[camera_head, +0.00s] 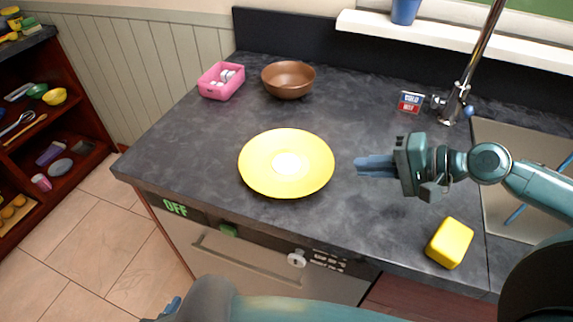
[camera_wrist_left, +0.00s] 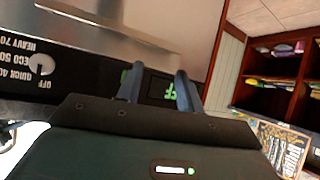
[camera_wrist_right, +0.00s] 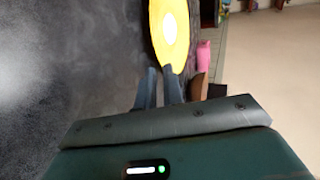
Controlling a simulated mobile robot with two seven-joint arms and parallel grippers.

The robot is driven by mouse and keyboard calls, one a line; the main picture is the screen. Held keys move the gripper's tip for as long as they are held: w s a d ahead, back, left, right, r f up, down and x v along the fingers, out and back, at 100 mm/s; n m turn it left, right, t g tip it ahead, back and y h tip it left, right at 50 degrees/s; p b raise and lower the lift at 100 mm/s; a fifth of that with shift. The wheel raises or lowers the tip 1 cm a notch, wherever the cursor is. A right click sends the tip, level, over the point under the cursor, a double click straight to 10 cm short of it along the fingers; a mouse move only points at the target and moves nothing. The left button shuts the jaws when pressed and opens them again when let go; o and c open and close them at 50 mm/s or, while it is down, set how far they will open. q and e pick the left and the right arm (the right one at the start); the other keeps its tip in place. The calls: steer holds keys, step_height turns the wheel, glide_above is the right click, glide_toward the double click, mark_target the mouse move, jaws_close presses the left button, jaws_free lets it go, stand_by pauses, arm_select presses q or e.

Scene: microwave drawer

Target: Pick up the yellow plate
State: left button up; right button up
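The yellow plate (camera_head: 287,142) lies flat on the dark countertop, left of my right gripper (camera_head: 376,165). The plate also shows ahead of the fingers in the right wrist view (camera_wrist_right: 182,30). My right gripper is a short way off the plate's right side, with its fingers pointing at it. Its fingers are partly open with a narrow empty gap (camera_wrist_right: 160,85). My left gripper is low in front of the counter, mostly hidden in the head view. In the left wrist view its fingers (camera_wrist_left: 158,88) are apart and empty, facing the appliance front.
A brown bowl (camera_head: 288,80) and a pink basket (camera_head: 221,82) stand behind the plate. A yellow block (camera_head: 450,243) lies near the front edge at right, beside the sink (camera_head: 500,205). A tap (camera_head: 460,100) rises at the back. The counter around the plate is clear.

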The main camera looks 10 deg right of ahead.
mark_target(328, 166)
steer(key=shift+p+x, duration=0.85)
steer(key=shift+x, duration=2.75)
steer(key=shift+w+a, duration=0.2)
steer(key=shift+w, duration=0.1)
jaws_close()
step_height(328, 166, up, 10)
steer(key=shift+p, duration=0.3)
steer(key=shift+d, duration=0.1)
